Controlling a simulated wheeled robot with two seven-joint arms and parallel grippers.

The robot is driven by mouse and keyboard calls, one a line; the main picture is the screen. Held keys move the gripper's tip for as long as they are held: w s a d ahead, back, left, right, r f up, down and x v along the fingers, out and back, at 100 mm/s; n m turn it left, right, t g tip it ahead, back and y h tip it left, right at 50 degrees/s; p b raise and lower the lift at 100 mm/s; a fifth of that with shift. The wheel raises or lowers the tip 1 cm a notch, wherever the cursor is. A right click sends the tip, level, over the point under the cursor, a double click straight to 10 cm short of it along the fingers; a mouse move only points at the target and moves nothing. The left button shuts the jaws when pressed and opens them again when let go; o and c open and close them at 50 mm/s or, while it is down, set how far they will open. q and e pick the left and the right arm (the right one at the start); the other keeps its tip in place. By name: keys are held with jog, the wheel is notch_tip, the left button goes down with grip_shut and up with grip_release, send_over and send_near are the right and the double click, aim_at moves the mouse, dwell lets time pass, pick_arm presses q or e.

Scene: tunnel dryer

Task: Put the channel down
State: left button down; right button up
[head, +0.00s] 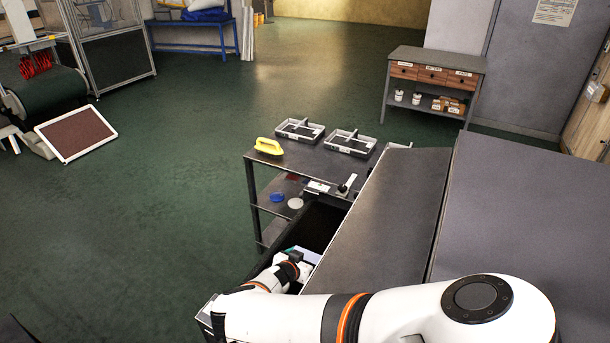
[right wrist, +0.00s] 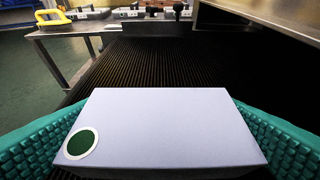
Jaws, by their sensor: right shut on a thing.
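The channel (right wrist: 170,125) shows in the right wrist view as a pale lilac, flat-faced block with a white-ringed green dot at its lower left. It lies between the two teal finger pads of my right gripper (right wrist: 160,138), which is shut on it. In the head view my right gripper (head: 303,262) is low over the dark belt (head: 318,225), beside the dryer's grey housing; my own wrist mostly hides the channel there. The ridged belt (right wrist: 155,65) runs ahead beneath the channel. I cannot tell whether the channel touches it. My left gripper is not in view.
A dark side table (head: 270,160) beyond the belt holds a yellow-handled tool (head: 269,146) and two framed trays (head: 350,142). The grey dryer housing (head: 385,215) stands close on the right. The belt ahead is clear. Green floor is open to the left.

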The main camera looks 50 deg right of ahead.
notch_tip(320, 180, down, 2)
jog(key=shift+b, duration=0.45)
jog(key=shift+f, duration=0.2)
jog(key=shift+w+r, duration=0.1)
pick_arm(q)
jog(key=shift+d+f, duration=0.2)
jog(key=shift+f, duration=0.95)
pick_arm(e)
jog(key=o, duration=0.9)
jog(key=shift+f, duration=0.2)
